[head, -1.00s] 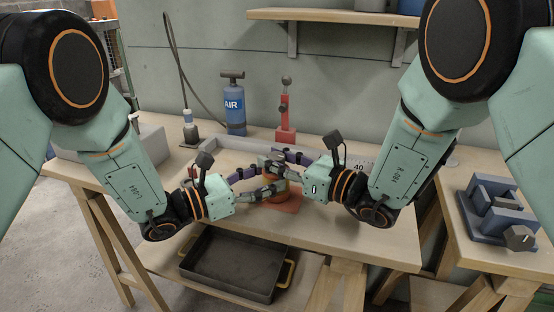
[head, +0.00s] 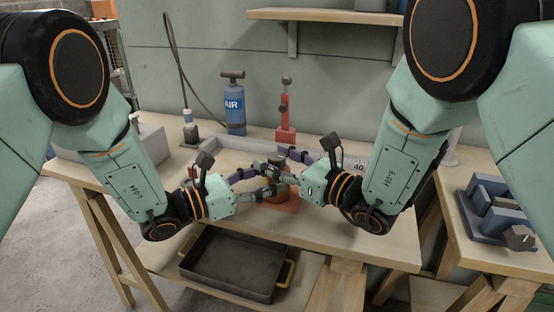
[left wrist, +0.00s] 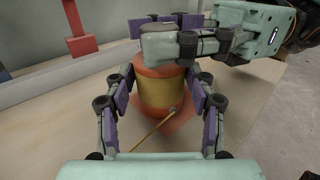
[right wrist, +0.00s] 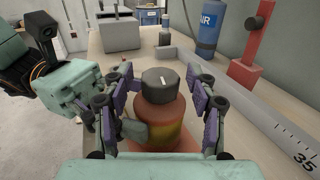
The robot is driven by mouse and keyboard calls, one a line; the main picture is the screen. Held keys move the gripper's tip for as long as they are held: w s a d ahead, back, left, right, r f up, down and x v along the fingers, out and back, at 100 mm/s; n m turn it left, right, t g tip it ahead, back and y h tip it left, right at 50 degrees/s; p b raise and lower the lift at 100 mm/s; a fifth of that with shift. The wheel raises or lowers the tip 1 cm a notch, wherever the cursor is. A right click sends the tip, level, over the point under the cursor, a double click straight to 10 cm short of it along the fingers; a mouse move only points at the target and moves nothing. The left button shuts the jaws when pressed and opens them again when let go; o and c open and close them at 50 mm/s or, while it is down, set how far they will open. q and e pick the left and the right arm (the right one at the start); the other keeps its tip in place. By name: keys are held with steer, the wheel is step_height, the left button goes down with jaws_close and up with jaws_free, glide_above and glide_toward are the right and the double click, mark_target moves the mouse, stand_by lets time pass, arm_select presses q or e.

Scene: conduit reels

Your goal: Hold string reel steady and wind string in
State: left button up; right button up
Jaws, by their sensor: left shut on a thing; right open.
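The string reel has an orange drum wound with yellow string (left wrist: 160,95), and a dark round knob (right wrist: 160,82) with a white mark on top. It stands upright on a reddish base plate (head: 288,206) on the workbench. A tan string end (left wrist: 150,134) runs from the drum across the bench. My left gripper (left wrist: 161,88) is shut on the drum, with a finger on either side. My right gripper (right wrist: 163,88) is open, its fingers apart on both sides of the knob. In the head view, the fingers hide much of the reel (head: 279,190).
A grey rail with printed numbers (right wrist: 285,130) runs behind the reel. A red post stand (head: 285,118) and a blue AIR cylinder (head: 235,108) stand at the back. A black tray (head: 230,265) sits on the lower shelf.

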steer(key=v, duration=1)
steer(key=shift+w+d, duration=0.1)
steer(key=shift+v, duration=1)
steer(key=w+n+g+y, duration=0.1)
steer(key=w+d+n+y, duration=0.1)
steer(key=w+n+g, duration=0.1)
steer(key=w, duration=0.1)
steer(key=shift+d+r+g+y, duration=0.2)
steer(key=shift+d+g+y, duration=0.1)
steer(key=shift+d+y, duration=0.1)
steer(key=w+a+g, duration=0.1)
steer(key=a, duration=0.2)
steer(key=w+a+n+g, duration=0.1)
steer(key=a, duration=0.3)
steer(key=w+a+g, duration=0.1)
steer(key=w+a, duration=0.1)
steer(key=a, duration=0.2)
steer(key=shift+a+r+n+g+y, duration=0.1)
steer(key=shift+r+n+g+y, duration=0.05)
steer(key=shift+n+g+y, duration=0.2)
